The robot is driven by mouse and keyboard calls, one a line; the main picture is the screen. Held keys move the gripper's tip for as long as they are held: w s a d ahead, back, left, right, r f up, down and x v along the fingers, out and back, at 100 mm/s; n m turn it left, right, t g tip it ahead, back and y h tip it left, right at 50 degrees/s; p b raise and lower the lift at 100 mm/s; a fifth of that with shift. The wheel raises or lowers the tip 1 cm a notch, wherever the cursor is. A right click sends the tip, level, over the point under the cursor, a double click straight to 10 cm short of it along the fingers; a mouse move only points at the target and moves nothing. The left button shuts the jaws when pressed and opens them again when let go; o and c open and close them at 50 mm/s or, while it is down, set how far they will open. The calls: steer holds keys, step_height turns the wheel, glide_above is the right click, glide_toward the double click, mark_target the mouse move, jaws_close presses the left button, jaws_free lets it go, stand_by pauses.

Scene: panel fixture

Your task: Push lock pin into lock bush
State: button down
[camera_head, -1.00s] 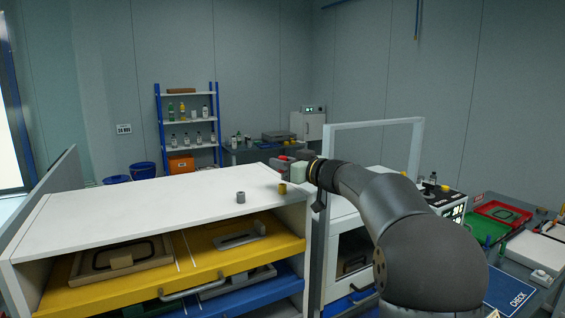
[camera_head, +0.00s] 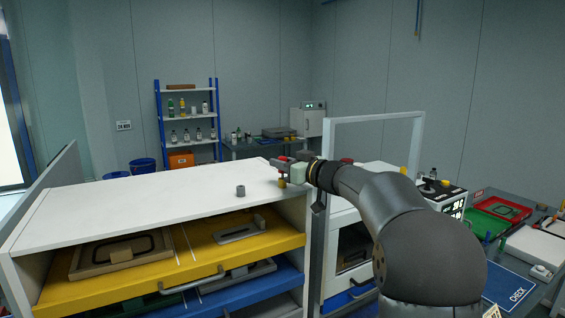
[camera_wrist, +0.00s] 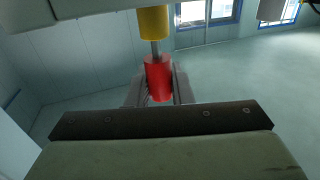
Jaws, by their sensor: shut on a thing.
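The lock pin has a red head (camera_wrist: 158,80) and a thin grey shaft (camera_wrist: 156,48). My gripper (camera_wrist: 160,92) is shut on the red head, with a grey finger on each side of it. The shaft's far end meets the yellow lock bush (camera_wrist: 154,22) and lines up with it; I cannot tell how deep it sits. In the head view the yellow bush (camera_head: 282,182) stands on the white cabinet top near its right edge. My gripper (camera_head: 292,169) is just above and beside it, and the red head (camera_head: 283,168) shows small over the bush.
A grey cylinder (camera_head: 241,190) stands on the white cabinet top (camera_head: 150,195) left of the bush. Below are an open yellow drawer (camera_head: 195,265) and a blue one (camera_head: 260,287). A pale upright frame (camera_head: 375,119) rises behind my arm. Most of the cabinet top is clear.

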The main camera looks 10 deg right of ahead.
steer(key=shift+f+b, duration=0.3)
steer(key=shift+f, duration=0.6)
steer(key=c, duration=1.2)
jaws_free()
